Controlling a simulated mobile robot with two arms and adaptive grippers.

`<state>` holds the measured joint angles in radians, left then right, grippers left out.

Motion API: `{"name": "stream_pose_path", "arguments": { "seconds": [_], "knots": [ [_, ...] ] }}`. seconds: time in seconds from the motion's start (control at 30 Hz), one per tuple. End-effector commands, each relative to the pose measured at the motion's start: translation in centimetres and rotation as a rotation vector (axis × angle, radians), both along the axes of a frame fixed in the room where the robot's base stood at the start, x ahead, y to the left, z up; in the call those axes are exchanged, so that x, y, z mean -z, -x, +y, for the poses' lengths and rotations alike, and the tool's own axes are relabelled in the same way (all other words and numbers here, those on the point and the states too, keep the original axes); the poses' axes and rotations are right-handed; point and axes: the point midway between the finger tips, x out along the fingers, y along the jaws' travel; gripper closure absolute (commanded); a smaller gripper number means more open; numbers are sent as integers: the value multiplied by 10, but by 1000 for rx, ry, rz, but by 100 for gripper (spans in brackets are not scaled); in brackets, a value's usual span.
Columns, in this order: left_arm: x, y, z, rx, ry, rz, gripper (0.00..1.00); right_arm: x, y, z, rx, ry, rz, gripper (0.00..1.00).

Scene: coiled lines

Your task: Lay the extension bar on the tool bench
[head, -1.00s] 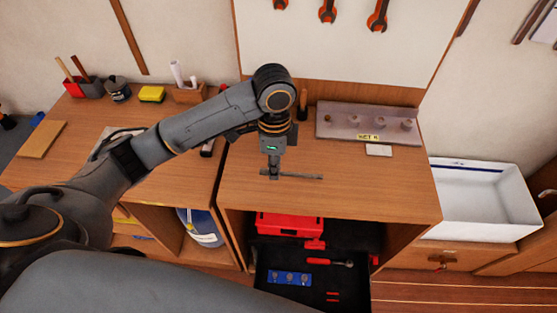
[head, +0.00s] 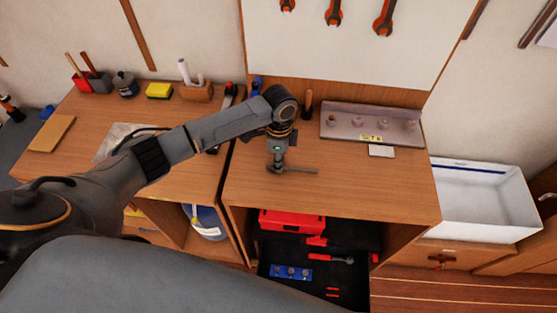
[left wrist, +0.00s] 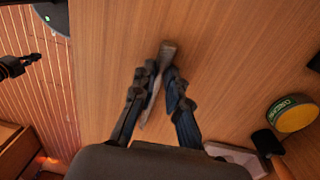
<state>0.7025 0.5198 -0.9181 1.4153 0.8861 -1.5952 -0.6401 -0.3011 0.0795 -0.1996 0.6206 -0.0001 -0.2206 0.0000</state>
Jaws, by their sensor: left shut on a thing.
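The extension bar (head: 303,169) is a thin grey metal bar, lying roughly level over the tool bench (head: 385,195), the wooden bench in the middle. My left gripper (head: 277,167) points down and is shut on the bar near its left end. In the left wrist view the bar (left wrist: 168,48) shows between the two dark fingers (left wrist: 160,72), with wood grain behind it. I cannot tell whether the bar touches the bench top. My right gripper is in neither view.
A grey socket rail (head: 345,124) and a small white block (head: 381,151) stand at the bench's back right. An open drawer (head: 345,285) with tools and a red box (head: 291,221) is below. A white sink (head: 480,205) is at right. The bench's front right is clear.

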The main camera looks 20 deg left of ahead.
Motion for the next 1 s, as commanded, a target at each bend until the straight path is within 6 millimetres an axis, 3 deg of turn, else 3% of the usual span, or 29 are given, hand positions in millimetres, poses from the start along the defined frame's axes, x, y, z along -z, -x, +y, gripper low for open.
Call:
{"name": "stream_pose_path", "arguments": {
  "seconds": [0.2, 0.23, 0.33, 0.73, 1.0],
  "knots": [
    [3, 0, 0, -1, 0, 0, 100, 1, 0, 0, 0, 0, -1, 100],
    [3, 0, 0, -1, 0, 0, 82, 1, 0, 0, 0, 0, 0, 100],
    [3, 0, 0, -1, 0, 0, 64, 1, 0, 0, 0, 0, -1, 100],
    [-4, -1, 0, -1, 1, 0, 64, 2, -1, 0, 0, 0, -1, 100],
    [-53, -5, 1, 1, 1, -7, 64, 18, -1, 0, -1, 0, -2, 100]
  ]
}}
